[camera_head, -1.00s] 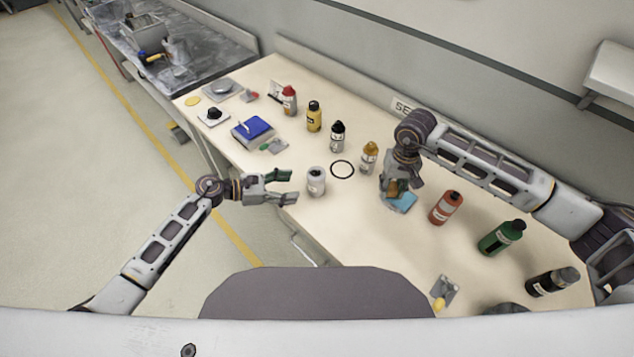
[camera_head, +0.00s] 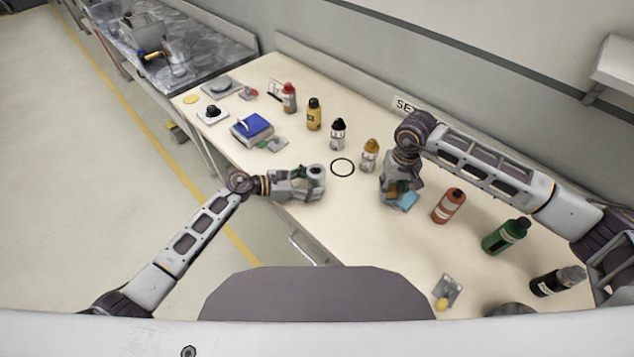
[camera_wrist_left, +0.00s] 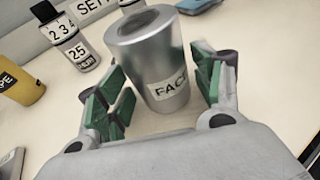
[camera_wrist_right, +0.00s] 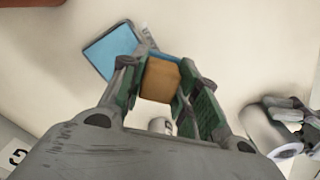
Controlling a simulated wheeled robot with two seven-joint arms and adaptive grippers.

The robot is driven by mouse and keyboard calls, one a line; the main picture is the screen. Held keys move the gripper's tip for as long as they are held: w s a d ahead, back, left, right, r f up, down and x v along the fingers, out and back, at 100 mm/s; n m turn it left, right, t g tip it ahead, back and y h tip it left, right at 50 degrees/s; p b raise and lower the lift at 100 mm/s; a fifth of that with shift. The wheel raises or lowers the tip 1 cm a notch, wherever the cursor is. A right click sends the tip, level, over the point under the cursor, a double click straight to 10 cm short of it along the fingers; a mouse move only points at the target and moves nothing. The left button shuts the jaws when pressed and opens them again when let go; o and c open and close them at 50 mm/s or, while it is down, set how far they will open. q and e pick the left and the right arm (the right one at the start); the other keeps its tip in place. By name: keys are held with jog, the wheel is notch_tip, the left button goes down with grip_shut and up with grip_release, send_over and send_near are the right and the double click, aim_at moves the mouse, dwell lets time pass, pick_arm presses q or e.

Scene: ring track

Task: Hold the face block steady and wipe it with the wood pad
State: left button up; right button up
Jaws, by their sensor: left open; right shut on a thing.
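The face block (camera_head: 317,170) is a silver upright cylinder with a dark round top. Its "FACE" label shows in the left wrist view (camera_wrist_left: 168,88). My left gripper (camera_head: 306,182) is open, with its green-padded fingers on either side of the block. A gap shows at the right finger in the left wrist view (camera_wrist_left: 160,100). My right gripper (camera_head: 394,192) is shut on the wood pad, a brown block (camera_wrist_right: 160,80) between its fingers. The pad is to the right of the face block, beside a flat blue square (camera_wrist_right: 112,50); whether they touch is unclear.
A gold-capped bottle (camera_head: 369,155) and a black-capped bottle (camera_head: 338,134) stand behind. A red bottle (camera_head: 448,206) and a green bottle (camera_head: 505,236) are at the right. The bench's front edge is close to my left gripper.

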pick_arm(q)
jog(key=shift+d, duration=0.15)
jog(key=c, duration=0.7)
dwell(0.4)
pick_arm(e)
jog(key=w+a+r+m, duration=0.3)
jog(key=a+r, duration=0.4)
jog(key=a, duration=0.3)
jog(key=w+a+r+m, duration=0.4)
jog(key=a+r+m, duration=0.2)
jog(key=a, duration=0.3)
jog(key=shift+w+a+r, duration=0.15)
jog(key=shift+a+r, duration=0.25)
jog(key=shift+r, duration=0.1)
